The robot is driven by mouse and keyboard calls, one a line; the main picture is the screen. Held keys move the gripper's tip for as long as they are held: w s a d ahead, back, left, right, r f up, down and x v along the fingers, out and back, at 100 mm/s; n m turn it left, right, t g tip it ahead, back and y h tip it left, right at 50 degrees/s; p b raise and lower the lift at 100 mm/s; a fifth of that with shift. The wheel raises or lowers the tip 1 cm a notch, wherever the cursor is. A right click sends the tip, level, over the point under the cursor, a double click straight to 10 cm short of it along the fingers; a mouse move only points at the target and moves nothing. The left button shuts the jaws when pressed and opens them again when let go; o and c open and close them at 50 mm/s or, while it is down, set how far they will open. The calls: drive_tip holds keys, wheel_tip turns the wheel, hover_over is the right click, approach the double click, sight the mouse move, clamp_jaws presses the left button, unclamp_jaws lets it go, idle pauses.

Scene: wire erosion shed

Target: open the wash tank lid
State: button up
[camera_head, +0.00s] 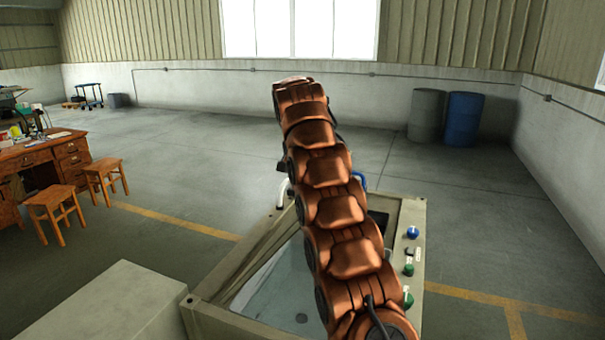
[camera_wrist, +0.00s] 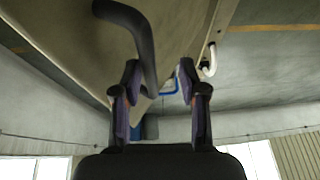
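The wash tank (camera_head: 208,318) stands in front of me with a beige frame. I see into its pale interior past my copper arm, down to a round drain. The lid's position is hard to tell in the head view. In the wrist view a beige panel (camera_wrist: 60,40), which looks like the lid, fills the upper left. A dark curved handle (camera_wrist: 143,40) stands off it. My gripper (camera_wrist: 159,70) is open, its fingers apart on either side of the handle's lower end. I cannot tell whether they touch it. My gripper is hidden behind the arm in the head view.
Coloured knobs (camera_head: 409,270) line the tank's right edge. A white handle (camera_head: 282,192) shows at its back left. A beige block (camera_head: 110,305) stands at front left. A desk and stools (camera_head: 55,213) are farther left. Grey and blue barrels (camera_head: 463,118) stand at the back wall. Floor between is clear.

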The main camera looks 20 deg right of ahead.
drive_tip(key=shift+s+a, duration=0.1)
drive_tip(key=shift+s, duration=0.05)
drive_tip(key=shift+s+a+f, duration=0.15)
drive_tip(key=shift+s+a, duration=0.25)
drive_tip(key=shift+s, duration=0.25)
drive_tip(key=shift+s+a, duration=0.15)
drive_tip(key=shift+s, duration=0.05)
drive_tip(key=shift+s+a, duration=0.75)
drive_tip(key=shift+s, duration=0.35)
drive_tip(key=shift+s+a, duration=0.55)
drive_tip(key=shift+a, duration=0.1)
drive_tip(key=shift+s+a, duration=0.3)
drive_tip(key=shift+s, duration=0.4)
drive_tip(key=shift+s+a, duration=0.95)
drive_tip(key=shift+s, duration=0.3)
